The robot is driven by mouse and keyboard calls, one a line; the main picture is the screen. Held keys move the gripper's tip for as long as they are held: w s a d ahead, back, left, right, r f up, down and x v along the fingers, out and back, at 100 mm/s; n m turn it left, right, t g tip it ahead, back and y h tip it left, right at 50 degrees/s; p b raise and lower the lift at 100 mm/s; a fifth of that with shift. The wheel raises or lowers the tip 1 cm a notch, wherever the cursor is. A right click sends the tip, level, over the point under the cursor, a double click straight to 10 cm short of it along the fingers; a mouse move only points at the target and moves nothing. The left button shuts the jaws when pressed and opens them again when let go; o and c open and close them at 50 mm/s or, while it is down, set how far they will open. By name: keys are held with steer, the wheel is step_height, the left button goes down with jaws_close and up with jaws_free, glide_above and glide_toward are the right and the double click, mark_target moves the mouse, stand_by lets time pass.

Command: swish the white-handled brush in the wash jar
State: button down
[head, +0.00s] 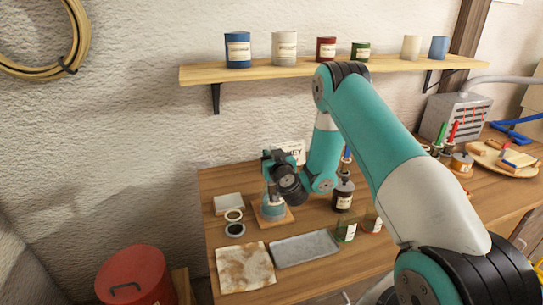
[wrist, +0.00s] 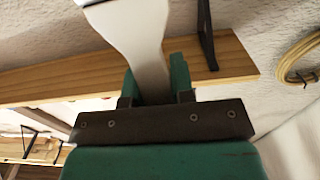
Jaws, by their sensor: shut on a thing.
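My gripper (wrist: 154,82) is shut on the white-handled brush (wrist: 138,35); its pale handle stands between the two teal fingers in the wrist view. The brush's bristle end is out of that view. In the head view my gripper is over the left part of the bench, right above the wash jar (head: 273,210). The bluish jar stands on a square wooden coaster (head: 287,218). My wrist partly covers the jar's top, so I cannot tell whether the brush is inside it.
A dark bottle (head: 342,197) and small glass jars (head: 346,232) stand right of the jar. Round tins (head: 235,229) and a white block (head: 228,203) lie left. A stained cloth (head: 245,268) and grey tray (head: 305,248) lie in front. A shelf (head: 260,73) with cans hangs above.

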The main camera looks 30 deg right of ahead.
step_height(320, 180, down, 6)
steer(key=b, duration=0.5)
steer(key=shift+s+f+b, duration=0.1)
steer(key=shift+f+b, duration=0.05)
steer(key=shift+b, duration=0.4)
